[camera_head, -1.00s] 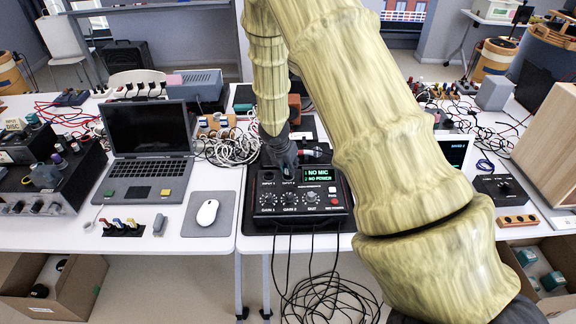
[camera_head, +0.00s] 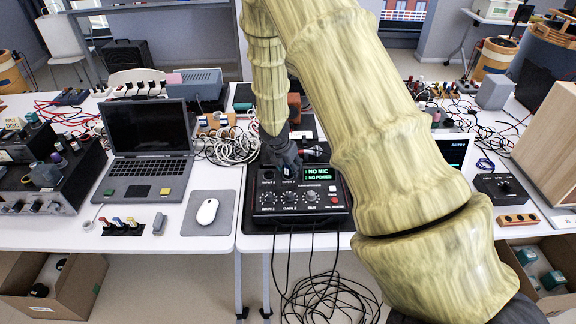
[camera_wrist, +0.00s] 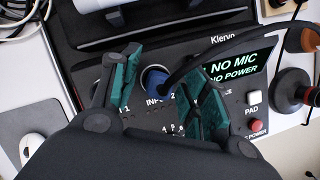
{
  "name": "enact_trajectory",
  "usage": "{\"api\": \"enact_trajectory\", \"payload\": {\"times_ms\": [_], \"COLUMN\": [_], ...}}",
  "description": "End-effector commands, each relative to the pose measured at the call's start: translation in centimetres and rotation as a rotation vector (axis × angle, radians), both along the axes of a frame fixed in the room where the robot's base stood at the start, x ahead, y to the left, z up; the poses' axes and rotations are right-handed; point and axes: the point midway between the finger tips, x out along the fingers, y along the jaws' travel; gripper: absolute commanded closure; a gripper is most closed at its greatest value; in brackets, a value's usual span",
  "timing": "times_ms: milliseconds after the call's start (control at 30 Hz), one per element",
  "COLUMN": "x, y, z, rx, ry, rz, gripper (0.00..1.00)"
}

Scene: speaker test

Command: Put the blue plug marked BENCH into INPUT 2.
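The audio box (camera_head: 300,205) stands on the right table, its display reading NO MIC and NO POWER. In the wrist view, the blue plug (camera_wrist: 155,79) sits at the socket position just above the partly hidden INPUT 2 label (camera_wrist: 158,100). It looks upright in the socket, but its lower end is hidden. No BENCH marking is readable. A black cable (camera_wrist: 225,48) arches from near the plug to the right. My gripper (camera_wrist: 160,92) is open, its teal fingers on either side of the plug with gaps showing. In the head view, my gripper (camera_head: 288,168) is over the box's input row.
A laptop (camera_head: 148,150) and a mouse (camera_head: 207,211) are to the left. A black controller (camera_head: 499,187) stands at right. My arm hides much of the table's middle.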

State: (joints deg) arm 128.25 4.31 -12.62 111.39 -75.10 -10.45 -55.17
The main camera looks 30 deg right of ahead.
Motion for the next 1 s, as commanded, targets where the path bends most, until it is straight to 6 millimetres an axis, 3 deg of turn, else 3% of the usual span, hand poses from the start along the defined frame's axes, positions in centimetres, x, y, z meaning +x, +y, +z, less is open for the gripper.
{"api": "enact_trajectory", "payload": {"times_ms": [367, 1000], "x": [-0.1, -1.6], "y": [0.3, 3.2], "z": [0.9, 8.9], "rx": [0.000, 0.001], "ry": [-0.002, -0.002], "rz": [-0.001, -0.001], "gripper": [0.55, 0.55]}}
